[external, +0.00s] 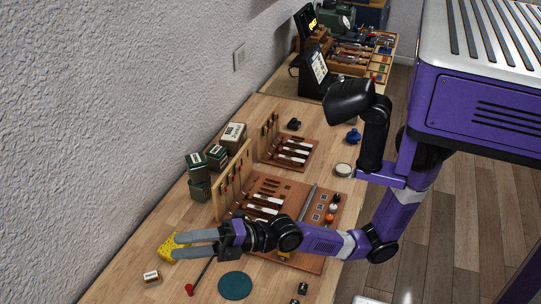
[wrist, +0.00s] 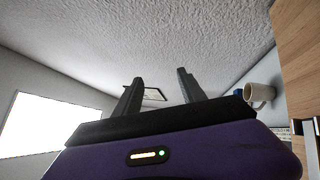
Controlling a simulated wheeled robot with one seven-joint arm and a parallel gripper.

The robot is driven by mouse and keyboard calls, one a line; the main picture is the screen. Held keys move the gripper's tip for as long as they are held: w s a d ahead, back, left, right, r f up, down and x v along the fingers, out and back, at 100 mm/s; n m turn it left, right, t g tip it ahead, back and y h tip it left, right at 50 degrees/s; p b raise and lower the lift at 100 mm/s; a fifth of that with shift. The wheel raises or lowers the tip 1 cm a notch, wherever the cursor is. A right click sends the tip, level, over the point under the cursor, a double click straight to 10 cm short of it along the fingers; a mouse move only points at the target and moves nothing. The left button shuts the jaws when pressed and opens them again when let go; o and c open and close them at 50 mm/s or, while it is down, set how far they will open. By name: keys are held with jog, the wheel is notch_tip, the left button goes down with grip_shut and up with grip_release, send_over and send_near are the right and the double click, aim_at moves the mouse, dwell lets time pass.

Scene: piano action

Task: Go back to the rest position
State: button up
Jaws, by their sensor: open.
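My gripper (external: 178,246) is at the lower left of the external view, reaching left over the workbench (external: 134,267). Its two grey fingers are apart. In the wrist view my gripper (wrist: 160,76) is open, with nothing between the fingers; the ceiling and far wall show beyond them. A yellow block (external: 165,247), perhaps a sponge, shows right by the fingertips in the external view. I cannot tell if they touch it.
A tool board (external: 268,181) lies beside my forearm. Green boxes (external: 197,164) stand along the wall. A mug (wrist: 260,94) shows in the wrist view.

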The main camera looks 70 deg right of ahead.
jog(key=s+d+f+m+t+h, duration=0.1)
jog(key=s+d+f+m+h, duration=0.3)
jog(key=d+m, duration=0.3)
jog(key=s+d+f+m+t+h+b, duration=0.1)
jog(key=s+d+f+m+h, duration=0.3)
jog(key=s+d+f+m, duration=0.2)
jog(key=s+d+f+m+t+h, duration=0.1)
jog(key=s+d+f+m+h, duration=0.3)
jog(key=d+m, duration=0.6)
jog(key=shift+s+d+f+m+h+b, duration=0.2)
jog(key=shift+s+f+m+h+b, duration=0.15)
jog(key=shift+s+f+m, duration=0.4)
jog(key=s+d+f+m+g, duration=0.1)
jog(key=s+d, duration=0.3)
jog(key=s+d+f+m+g+h, duration=0.1)
jog(key=s+d+f+m, duration=0.1)
jog(key=s+d, duration=0.2)
jog(key=s+d+f+m+g, duration=0.1)
jog(key=s+d+f, duration=0.1)
jog(key=s+d, duration=0.3)
jog(key=shift+s+f+h+b, duration=0.25)
jog(key=shift+s+h+b, duration=0.1)
jog(key=shift+s, duration=0.05)
